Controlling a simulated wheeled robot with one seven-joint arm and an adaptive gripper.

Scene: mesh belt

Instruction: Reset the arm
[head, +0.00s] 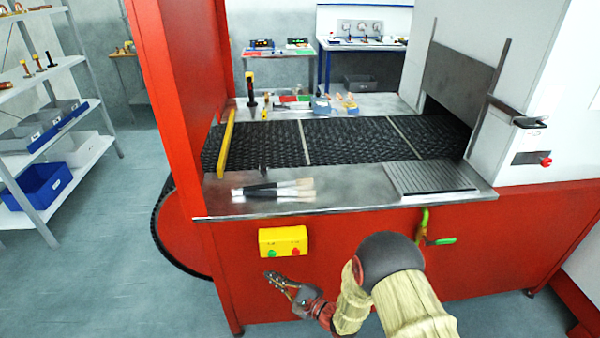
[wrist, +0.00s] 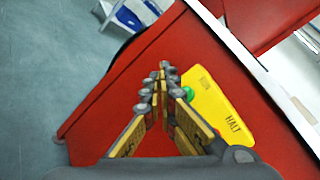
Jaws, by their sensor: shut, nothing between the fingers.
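My gripper (head: 278,281) is shut and empty. In the head view it is low in front of the red machine's front panel (head: 350,238), just below the yellow control box (head: 283,241). The box has a green and a red button. In the wrist view my gripper's fingertips (wrist: 160,80) meet beside the yellow box (wrist: 222,105). That box reads RUN and HALT, and the green button (wrist: 188,93) shows next to the fingers. I cannot tell whether the fingers touch the box.
The black mesh belt (head: 345,140) runs behind a metal ledge with brushes (head: 275,188) on it. A green-handled valve (head: 424,236) sticks out at right of the panel. Shelves with blue bins (head: 42,188) stand at left. The floor (head: 110,270) left of the machine is clear.

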